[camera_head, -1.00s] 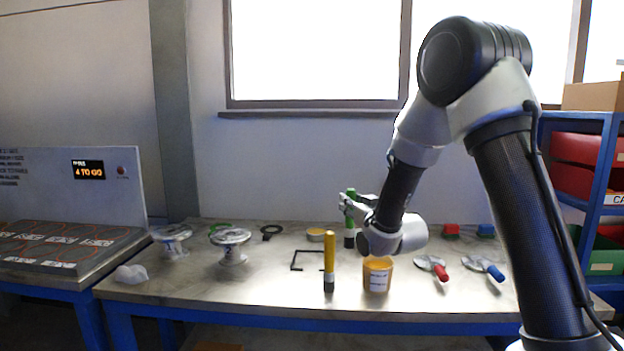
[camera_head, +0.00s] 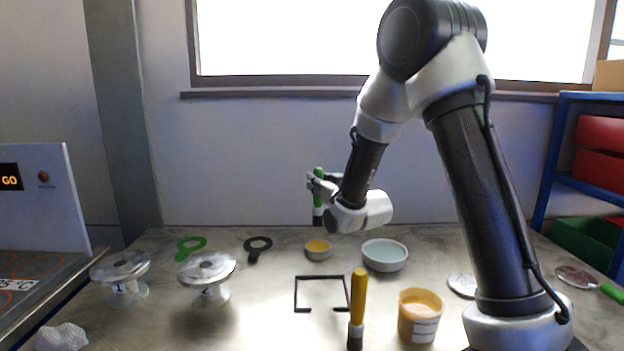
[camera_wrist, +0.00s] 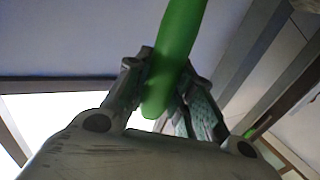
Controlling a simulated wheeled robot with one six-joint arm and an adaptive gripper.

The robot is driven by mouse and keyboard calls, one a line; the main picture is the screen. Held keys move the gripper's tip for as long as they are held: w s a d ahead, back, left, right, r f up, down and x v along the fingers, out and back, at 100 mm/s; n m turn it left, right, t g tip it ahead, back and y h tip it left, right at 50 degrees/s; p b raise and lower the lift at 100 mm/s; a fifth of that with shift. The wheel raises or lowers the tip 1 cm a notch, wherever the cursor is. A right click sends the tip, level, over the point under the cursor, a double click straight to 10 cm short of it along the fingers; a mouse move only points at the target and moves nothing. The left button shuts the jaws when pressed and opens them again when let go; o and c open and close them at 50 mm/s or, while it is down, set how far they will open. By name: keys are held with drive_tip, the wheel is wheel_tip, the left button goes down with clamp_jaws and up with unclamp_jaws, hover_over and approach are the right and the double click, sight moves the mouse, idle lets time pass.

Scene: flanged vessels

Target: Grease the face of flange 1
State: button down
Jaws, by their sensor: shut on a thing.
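Flange 1 (camera_head: 120,268) is a grey flanged vessel marked "1", upright at the left of the bench with its flat round face up. My gripper (camera_head: 318,187) is shut on a green-handled brush (camera_head: 318,208). The brush is upright with its dark end down, raised near the bench's back edge and well right of flange 1. In the wrist view the green handle (camera_wrist: 178,55) lies between my fingers (camera_wrist: 165,90); its brush end is not visible there. A small pot with yellow content (camera_head: 318,247) and an orange tub (camera_head: 420,318) stand on the bench.
A second vessel (camera_head: 207,272) stands right of flange 1. A yellow-handled brush (camera_head: 358,298) stands upright beside a black bracket frame (camera_head: 297,292). A bowl (camera_head: 385,255), green ring tool (camera_head: 190,246), black ring tool (camera_head: 257,247) and crumpled white cloth (camera_head: 62,337) lie around.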

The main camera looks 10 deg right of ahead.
sight(320, 205)
drive_tip(key=shift+f, duration=3.45)
drive_tip(key=shift+r, duration=0.1)
drive_tip(key=shift+r, duration=3.45)
drive_tip(key=shift+s, duration=0.1)
